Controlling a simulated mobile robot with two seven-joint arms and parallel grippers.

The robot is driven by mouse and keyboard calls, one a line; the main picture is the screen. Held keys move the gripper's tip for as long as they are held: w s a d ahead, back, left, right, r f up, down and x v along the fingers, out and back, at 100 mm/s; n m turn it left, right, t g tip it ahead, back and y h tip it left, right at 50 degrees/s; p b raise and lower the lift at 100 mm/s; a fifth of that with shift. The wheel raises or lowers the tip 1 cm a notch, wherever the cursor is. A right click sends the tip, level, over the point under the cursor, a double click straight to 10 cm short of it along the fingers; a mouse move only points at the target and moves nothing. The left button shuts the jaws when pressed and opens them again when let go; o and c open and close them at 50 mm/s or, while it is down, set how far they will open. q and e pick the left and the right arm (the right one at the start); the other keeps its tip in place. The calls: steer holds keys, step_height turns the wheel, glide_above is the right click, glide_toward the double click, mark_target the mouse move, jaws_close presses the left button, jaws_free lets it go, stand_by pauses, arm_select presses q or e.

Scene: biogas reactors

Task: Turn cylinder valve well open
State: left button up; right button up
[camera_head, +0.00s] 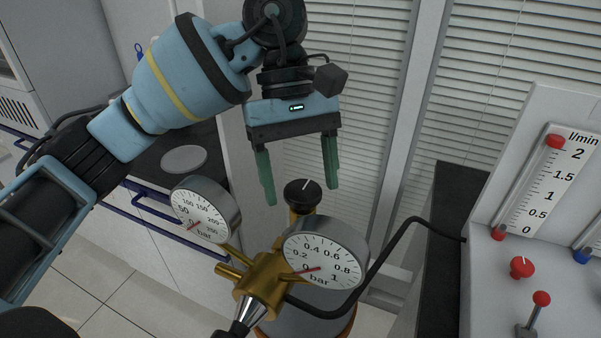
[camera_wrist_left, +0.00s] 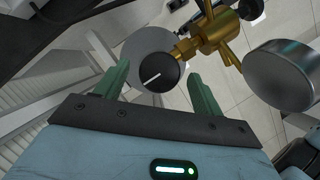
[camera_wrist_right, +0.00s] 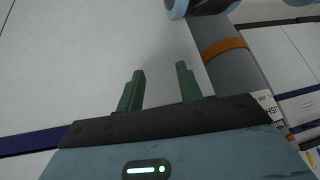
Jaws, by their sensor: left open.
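The cylinder valve is a black round knob with a white line (camera_head: 303,194) on a brass stem above the gas cylinder (camera_head: 300,322). In the left wrist view the knob (camera_wrist_left: 158,77) shows between the two green fingertips, with a gap on each side. My left gripper (camera_head: 301,190) points down over the knob, open, its fingers on either side and apart from it. I cannot tell whether the tips reach its level. My right gripper (camera_wrist_right: 160,70) is open and empty beside the grey cylinder with an orange band (camera_wrist_right: 235,70); it is out of the head view.
Two pressure gauges, the left one (camera_head: 205,210) and the right one (camera_head: 325,255), sit on the brass regulator (camera_head: 260,285), close to the knob. A black hose (camera_head: 385,255) runs right to the flowmeter panel (camera_head: 530,225).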

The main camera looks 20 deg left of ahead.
arm_select(q)
steer(key=c, duration=1)
